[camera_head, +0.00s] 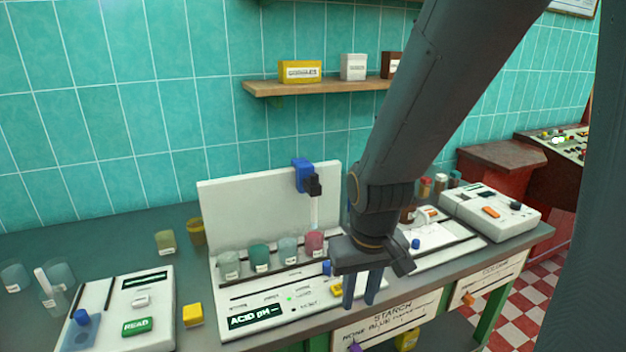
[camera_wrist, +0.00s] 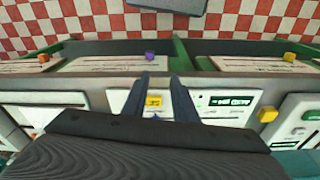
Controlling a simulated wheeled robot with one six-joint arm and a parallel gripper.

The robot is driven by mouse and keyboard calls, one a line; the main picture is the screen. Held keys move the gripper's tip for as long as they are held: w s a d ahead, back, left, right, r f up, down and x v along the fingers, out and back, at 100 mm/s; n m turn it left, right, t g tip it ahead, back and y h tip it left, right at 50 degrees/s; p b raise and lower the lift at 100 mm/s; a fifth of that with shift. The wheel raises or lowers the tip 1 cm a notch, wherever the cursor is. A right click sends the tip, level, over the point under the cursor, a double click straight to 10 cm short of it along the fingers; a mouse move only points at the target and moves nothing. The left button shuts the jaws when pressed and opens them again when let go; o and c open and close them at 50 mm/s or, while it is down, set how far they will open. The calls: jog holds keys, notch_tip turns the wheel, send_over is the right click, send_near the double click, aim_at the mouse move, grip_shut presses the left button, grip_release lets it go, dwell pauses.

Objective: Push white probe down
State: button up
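The white probe (camera_head: 314,212) hangs upright from a black holder (camera_head: 314,186) on a blue clamp (camera_head: 302,174) at the white back panel. Its lower end is at the pink beaker (camera_head: 316,244); I cannot tell how deep it goes. My gripper (camera_head: 360,290) points down near the counter's front edge, right of and in front of the probe, not touching it. In the wrist view my gripper (camera_wrist: 158,98) shows two fingers apart with nothing held; a yellow button (camera_wrist: 154,101) shows beyond the gap. The probe does not show in the wrist view.
Several beakers stand in a row left of the pink one. The acid pH panel (camera_head: 256,316) lies in front of them. A device with a green READ button (camera_head: 137,327) is at left, a white device (camera_head: 490,212) at right. A shelf (camera_head: 320,86) hangs above.

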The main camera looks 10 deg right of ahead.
jog(key=w+d+t, duration=0.3)
jog(key=w+d, duration=0.1)
jog(key=w, duration=0.5)
jog(key=n+t+y+p, duration=0.3)
jog(key=n+t+y, duration=0.4)
jog(key=t+y, duration=0.35)
send_near(318, 179)
jog(key=x, duration=0.4)
jog(key=p+x, duration=0.2)
jog(key=x, duration=0.5)
grip_shut()
